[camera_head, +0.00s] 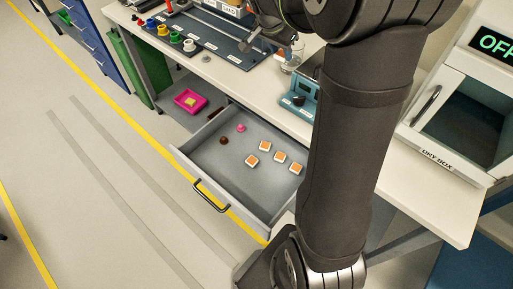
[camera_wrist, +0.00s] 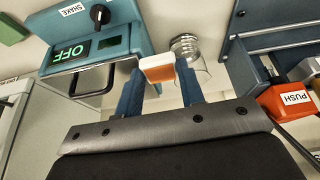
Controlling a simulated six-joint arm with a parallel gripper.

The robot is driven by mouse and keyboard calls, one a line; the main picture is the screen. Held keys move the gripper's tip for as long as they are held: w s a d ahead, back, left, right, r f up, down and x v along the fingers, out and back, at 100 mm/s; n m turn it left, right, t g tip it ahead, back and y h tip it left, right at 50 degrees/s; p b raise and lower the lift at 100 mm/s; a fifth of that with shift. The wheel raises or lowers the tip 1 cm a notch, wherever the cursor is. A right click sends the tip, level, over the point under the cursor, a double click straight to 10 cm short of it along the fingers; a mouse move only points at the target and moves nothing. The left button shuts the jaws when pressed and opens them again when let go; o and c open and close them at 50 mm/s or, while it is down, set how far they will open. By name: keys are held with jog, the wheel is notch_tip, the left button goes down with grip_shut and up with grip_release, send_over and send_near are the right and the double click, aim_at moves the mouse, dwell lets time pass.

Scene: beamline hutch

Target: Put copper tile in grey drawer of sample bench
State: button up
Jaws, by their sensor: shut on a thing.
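The copper tile (camera_wrist: 158,75), orange-copper with a white edge, sits between the blue fingertips of my gripper (camera_wrist: 160,85) in the wrist view. My gripper is shut on it. In the head view my gripper is mostly hidden by my arm near the bench top. The grey drawer (camera_head: 205,158) of the sample bench (camera_head: 225,78) is pulled open, below and to the left of my arm. Several similar copper tiles (camera_head: 252,160) lie in it, with a small brown piece (camera_head: 223,140) and a pink piece (camera_head: 241,128).
A teal shaker box (camera_wrist: 95,45) reading OFF and a glass jar (camera_wrist: 188,45) stand close to the held tile. An orange PUSH block (camera_wrist: 285,102) is at the right. A dry box (camera_head: 465,120) stands on the bench's right; a magenta tray (camera_head: 190,100) sits beside the drawer.

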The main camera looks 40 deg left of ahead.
jog(key=s+a+f+n+y, duration=0.1)
jog(key=s+a+f+n, duration=0.2)
jog(key=s+a+f, duration=0.95)
jog(key=s+d+f+m+h, duration=0.1)
jog(key=s+d+f+m, duration=0.3)
jog(key=d+f, duration=0.9)
send_over(219, 161)
jog(key=s, duration=0.1)
jog(key=shift+n, duration=0.3)
notch_tip(219, 161, down, 7)
jog(key=shift+s+f, duration=0.1)
jog(key=shift+f, duration=1.9)
jog(key=shift+f, duration=0.1)
jog(key=o, duration=0.5)
jog(key=shift+f, duration=0.1)
jog(key=o, duration=0.5)
jog(key=shift+c, duration=0.2)
